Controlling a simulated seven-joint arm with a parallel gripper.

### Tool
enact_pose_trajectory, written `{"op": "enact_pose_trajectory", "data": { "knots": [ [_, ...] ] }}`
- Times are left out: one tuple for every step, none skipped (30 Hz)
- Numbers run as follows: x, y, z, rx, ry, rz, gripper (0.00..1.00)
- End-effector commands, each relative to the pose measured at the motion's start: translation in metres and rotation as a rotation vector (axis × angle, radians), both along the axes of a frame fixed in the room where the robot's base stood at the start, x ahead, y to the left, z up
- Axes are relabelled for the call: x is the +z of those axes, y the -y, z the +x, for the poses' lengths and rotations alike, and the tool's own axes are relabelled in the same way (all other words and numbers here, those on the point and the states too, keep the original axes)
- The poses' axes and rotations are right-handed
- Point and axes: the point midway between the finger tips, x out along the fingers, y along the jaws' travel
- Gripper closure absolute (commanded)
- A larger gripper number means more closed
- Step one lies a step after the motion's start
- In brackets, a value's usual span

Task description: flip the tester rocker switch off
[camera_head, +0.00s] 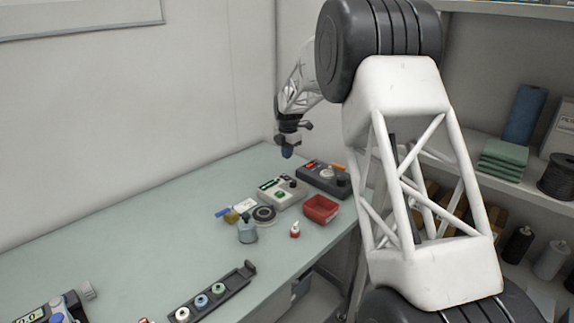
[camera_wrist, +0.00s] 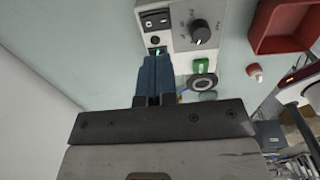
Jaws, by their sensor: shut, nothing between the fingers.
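The tester is a light grey box (camera_head: 284,193) on the bench in the head view. Its panel (camera_wrist: 177,41) fills the top middle of the wrist view. A black rocker switch (camera_wrist: 156,20) with white marks sits at the panel's upper left, beside a black knob (camera_wrist: 200,32). I cannot tell which way the rocker is tilted. My gripper (camera_head: 287,153) is over the tester in the head view, fingers down. Its blue fingertips (camera_wrist: 155,62) are shut and empty. In the wrist view they lie below the rocker, apart from it, partly covering a green-lit spot.
A dark device (camera_head: 324,179) stands close behind the tester. A red bin (camera_head: 321,209) stands to its right, a tape roll (camera_head: 264,215) and a grey-blue bottle (camera_head: 247,231) in front. A black rack (camera_head: 212,300) lies nearer. Bench at left is mostly clear.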

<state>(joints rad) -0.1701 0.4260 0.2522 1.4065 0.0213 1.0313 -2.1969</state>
Motion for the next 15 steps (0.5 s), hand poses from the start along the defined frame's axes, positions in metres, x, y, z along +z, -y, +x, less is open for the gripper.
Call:
{"op": "enact_pose_trajectory", "data": {
  "knots": [
    [0.01, 0.0, 0.0, 0.0, 0.002, 0.001, 1.0],
    [0.014, 0.0, 0.0, 0.0, 0.001, 0.0, 1.0],
    [0.02, 0.001, 0.0, 0.0, 0.001, 0.0, 1.0],
    [0.024, 0.001, 0.0, 0.0, 0.002, 0.001, 1.0],
    [0.028, 0.001, 0.0, 0.0, 0.002, 0.001, 1.0],
    [0.033, 0.001, 0.0, 0.0, 0.002, 0.001, 1.0],
    [0.037, 0.001, 0.0, 0.0, 0.002, 0.001, 1.0],
    [0.04, 0.001, 0.0, 0.0, 0.001, 0.0, 1.0],
    [0.043, 0.001, -0.001, 0.0, 0.002, 0.001, 1.0],
    [0.045, 0.001, -0.001, 0.0, 0.002, 0.001, 1.0],
    [0.047, 0.001, -0.001, 0.0, 0.002, 0.001, 1.0],
    [0.049, 0.001, -0.001, 0.0, 0.002, 0.001, 1.0],
    [0.051, 0.001, -0.001, 0.0, 0.002, 0.001, 1.0],
    [0.052, 0.001, -0.001, 0.0, 0.002, 0.001, 1.0],
    [0.053, 0.001, -0.001, 0.0, 0.002, 0.001, 1.0]
  ]
}}
